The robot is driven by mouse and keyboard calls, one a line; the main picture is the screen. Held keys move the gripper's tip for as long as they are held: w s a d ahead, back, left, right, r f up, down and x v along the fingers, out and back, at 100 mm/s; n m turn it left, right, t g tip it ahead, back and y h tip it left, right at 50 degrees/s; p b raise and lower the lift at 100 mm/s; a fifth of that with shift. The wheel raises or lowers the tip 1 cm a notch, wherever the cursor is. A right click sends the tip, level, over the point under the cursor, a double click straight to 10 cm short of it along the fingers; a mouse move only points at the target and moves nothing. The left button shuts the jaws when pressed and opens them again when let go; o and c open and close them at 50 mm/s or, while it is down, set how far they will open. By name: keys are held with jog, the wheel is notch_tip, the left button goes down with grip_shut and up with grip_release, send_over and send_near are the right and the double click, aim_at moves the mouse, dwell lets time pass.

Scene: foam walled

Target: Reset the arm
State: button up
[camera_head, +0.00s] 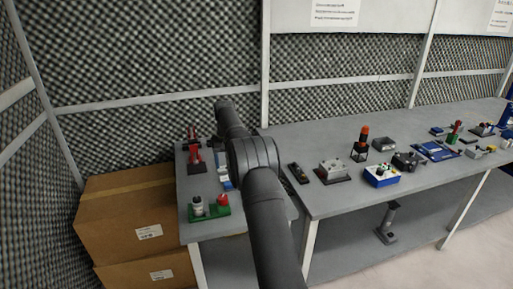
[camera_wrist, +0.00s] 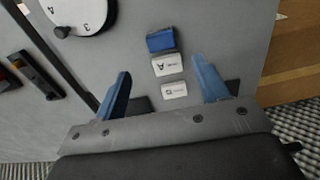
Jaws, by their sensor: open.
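My gripper (camera_wrist: 160,67) is open, its two blue fingers spread apart with nothing held between them. It is above the grey table (camera_wrist: 215,25) in the wrist view. A blue block (camera_wrist: 160,40) and two small white labelled pieces (camera_wrist: 167,65) (camera_wrist: 174,90) lie in a line in the gap between the fingers as seen from the wrist. My dark arm (camera_head: 270,220) rises through the middle of the head view and reaches over the left table (camera_head: 208,232). The gripper itself is hidden there.
Red items (camera_head: 195,155) and a green holder (camera_head: 209,208) stand on the left table. The right table (camera_head: 330,205) bears several devices, including a blue box (camera_head: 381,175). Cardboard boxes (camera_head: 125,215) stand at the left. Foam walls (camera_head: 150,50) close off the back.

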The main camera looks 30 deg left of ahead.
notch_tip(320, 180, down, 12)
jog(key=shift+r, duration=0.15)
dwell(0.3)
jog(key=o, duration=0.7)
jog(key=s+d+r+m, duration=0.2)
jog(key=s+r+m, duration=0.3)
jog(key=r+m, duration=0.55)
jog(key=s+d+r+m, duration=0.2)
jog(key=s+r+m, duration=0.5)
jog(key=r, duration=0.6)
jog(key=shift+m, duration=0.25)
jog(key=f, duration=0.6)
jog(key=w+f, duration=0.1)
jog(key=f, duration=0.3)
jog(key=shift+d, duration=0.1)
notch_tip(320, 180, up, 10)
